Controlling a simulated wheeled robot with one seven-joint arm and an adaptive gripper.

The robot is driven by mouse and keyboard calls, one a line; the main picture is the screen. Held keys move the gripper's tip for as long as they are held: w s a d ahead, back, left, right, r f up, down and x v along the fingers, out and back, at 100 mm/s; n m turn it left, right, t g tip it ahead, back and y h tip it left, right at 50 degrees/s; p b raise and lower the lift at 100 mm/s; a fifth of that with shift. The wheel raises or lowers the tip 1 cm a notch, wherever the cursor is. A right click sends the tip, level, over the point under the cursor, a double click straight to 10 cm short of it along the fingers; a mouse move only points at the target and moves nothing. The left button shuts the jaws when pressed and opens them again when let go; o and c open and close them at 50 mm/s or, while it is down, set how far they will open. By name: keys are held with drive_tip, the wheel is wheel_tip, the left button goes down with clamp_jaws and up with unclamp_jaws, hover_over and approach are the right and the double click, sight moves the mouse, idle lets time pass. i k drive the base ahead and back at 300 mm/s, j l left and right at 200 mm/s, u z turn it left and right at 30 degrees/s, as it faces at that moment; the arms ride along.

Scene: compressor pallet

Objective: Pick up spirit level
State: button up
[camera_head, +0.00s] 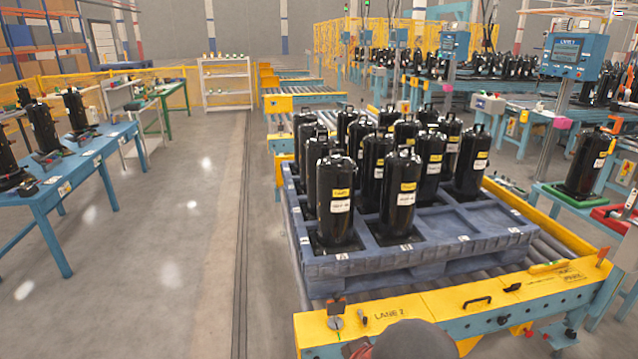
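A small yellow bar (548,267) lies on the yellow end beam (440,303) of the roller conveyor, toward its right end. It looks like the spirit level, but it is too small to make out any vials. Nothing of mine touches it. A dark rounded shape at the bottom edge, in front of the beam, seems to be part of my arm. My gripper's fingers are not in view.
A dark handle (477,302) and small dark pieces share the beam. Behind it, a blue pallet (420,262) holds several black compressors. A blue workbench (92,165) stands at left. The grey floor (185,250) between bench and conveyor is clear.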

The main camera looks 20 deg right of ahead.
sight(558, 265)
drive_tip(key=z, duration=2.25)
drive_tip(key=i+z, duration=0.15)
drive_tip(key=i, duration=0.4)
drive_tip(key=i+z, duration=0.2)
drive_tip(key=i, duration=0.3)
drive_tip(key=i+j+z, duration=0.15)
drive_tip(key=i, duration=0.4)
drive_tip(key=i+j+z, duration=0.2)
drive_tip(key=i, duration=0.3)
drive_tip(key=i+j+z, duration=0.15)
drive_tip(key=i+j, duration=0.15)
drive_tip(key=i, duration=0.2)
drive_tip(key=i+j+z, duration=0.2)
drive_tip(key=i, duration=0.3)
drive_tip(key=j, duration=0.15)
